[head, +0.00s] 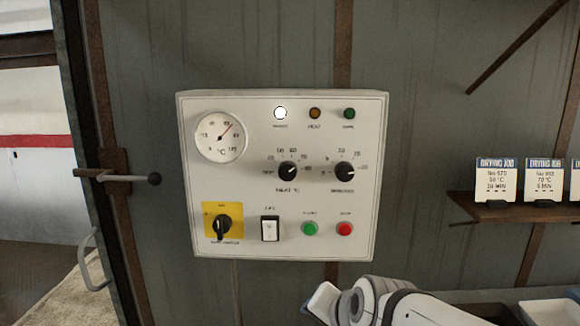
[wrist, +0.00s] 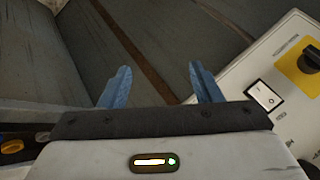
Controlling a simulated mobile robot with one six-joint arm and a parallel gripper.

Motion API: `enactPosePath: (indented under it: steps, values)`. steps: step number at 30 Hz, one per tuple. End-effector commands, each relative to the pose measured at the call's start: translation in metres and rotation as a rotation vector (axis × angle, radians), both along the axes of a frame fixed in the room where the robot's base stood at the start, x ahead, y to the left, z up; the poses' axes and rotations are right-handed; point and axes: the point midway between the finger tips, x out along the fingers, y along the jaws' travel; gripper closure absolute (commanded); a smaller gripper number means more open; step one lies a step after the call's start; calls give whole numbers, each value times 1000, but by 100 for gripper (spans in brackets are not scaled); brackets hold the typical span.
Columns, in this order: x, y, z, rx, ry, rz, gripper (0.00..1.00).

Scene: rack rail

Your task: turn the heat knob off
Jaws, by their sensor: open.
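The heat knob (head: 288,170) is a round black knob in the middle of a white control panel (head: 260,235), left of a similar black minutes knob (head: 344,172). Its dial marks run from OFF at the left around the top; its white pointer seems to point up and to the right. In the wrist view my gripper (wrist: 158,90) is open and empty, with two blue fingers apart. The panel's lower corner shows at the right of that view, with the rocker switch (wrist: 263,95); the heat knob is not seen there. In the head view my arm is below the panel.
The panel also bears a round gauge (head: 221,137), a black rotary switch on a yellow plate (head: 222,226), a green button (head: 310,228) and a red button (head: 344,228). A door handle (head: 120,178) sticks out at left. A shelf (head: 515,212) with job cards is at right.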

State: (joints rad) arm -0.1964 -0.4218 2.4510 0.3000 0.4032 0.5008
Motion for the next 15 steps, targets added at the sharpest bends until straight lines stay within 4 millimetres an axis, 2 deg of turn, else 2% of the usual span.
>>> enactPosePath:
  steps: [1, 3, 6, 9, 12, 15]
  values:
    - [17, 21, 29, 139, -58, -90, 42]
    - [38, 43, 63, 356, -131, -233, 42]
    - [62, 65, 110, 681, -208, -434, 42]
    - [76, 77, 151, 1002, -258, -618, 42]
    - [82, 80, 182, 1282, -292, -772, 42]
    - [84, 78, 201, 1497, -316, -887, 42]
